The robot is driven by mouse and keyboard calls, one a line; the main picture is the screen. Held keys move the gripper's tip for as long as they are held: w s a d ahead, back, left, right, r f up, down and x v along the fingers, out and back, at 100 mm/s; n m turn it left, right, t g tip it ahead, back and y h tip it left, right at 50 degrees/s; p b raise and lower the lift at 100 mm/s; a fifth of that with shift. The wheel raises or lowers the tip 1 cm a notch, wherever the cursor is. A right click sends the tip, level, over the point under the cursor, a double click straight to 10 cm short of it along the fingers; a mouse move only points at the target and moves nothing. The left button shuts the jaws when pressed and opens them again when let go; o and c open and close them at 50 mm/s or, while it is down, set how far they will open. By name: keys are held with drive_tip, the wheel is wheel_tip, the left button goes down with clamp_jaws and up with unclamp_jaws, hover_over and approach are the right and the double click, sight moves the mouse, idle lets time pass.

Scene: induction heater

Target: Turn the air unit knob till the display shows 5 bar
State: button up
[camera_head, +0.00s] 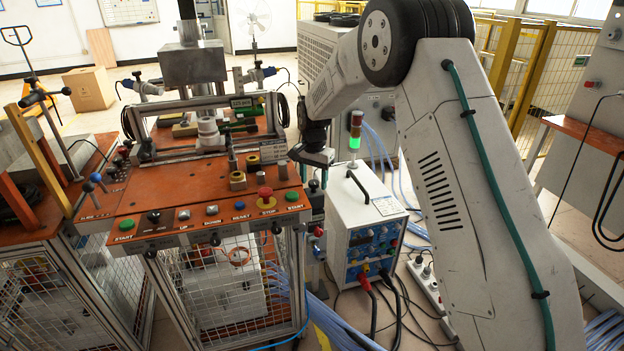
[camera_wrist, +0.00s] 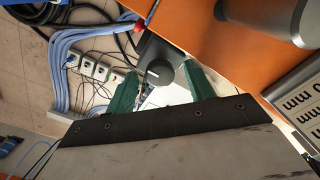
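My gripper (camera_wrist: 160,68) has two green fingers spread apart, pointing down beside the orange table edge. In the wrist view, a black round knob (camera_wrist: 161,73) on a dark unit shows between the fingertips, with gaps to both sides; I cannot tell how far below the tips it is. In the head view my gripper (camera_head: 314,172) hangs at the right edge of the orange table, above the dark air unit (camera_head: 312,205), whose knob is mostly hidden there. No pressure reading in bar can be made out in either view.
The orange table (camera_head: 140,200) carries buttons and a red emergency stop (camera_head: 265,193). A white power unit (camera_head: 362,225) with cables stands close to the right of the air unit. A green-lit signal lamp (camera_head: 355,135) rises behind it. Hoses and a socket strip (camera_wrist: 95,68) lie on the floor.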

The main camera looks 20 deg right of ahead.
sight(314, 183)
wheel_tip(314, 183, up, 8)
drive_tip(key=shift+f, duration=0.1)
idle(0.4)
drive_tip(key=shift+s+f+n, duration=0.15)
drive_tip(key=shift+s+n, duration=0.05)
drive_tip(key=shift+n, duration=0.2)
drive_tip(key=s+d+r+n, duration=0.1)
drive_tip(key=s+r, duration=0.3)
drive_tip(key=s, duration=1.2)
drive_tip(key=s+d+r+n+t, duration=0.1)
drive_tip(key=s+r+n, duration=0.3)
drive_tip(key=s, duration=1.2)
drive_tip(key=s+d+r+n, duration=0.1)
drive_tip(key=s+r+n, duration=0.2)
drive_tip(key=s, duration=1.3)
drive_tip(key=shift+s+r, duration=0.15)
drive_tip(key=shift+r, duration=1.1)
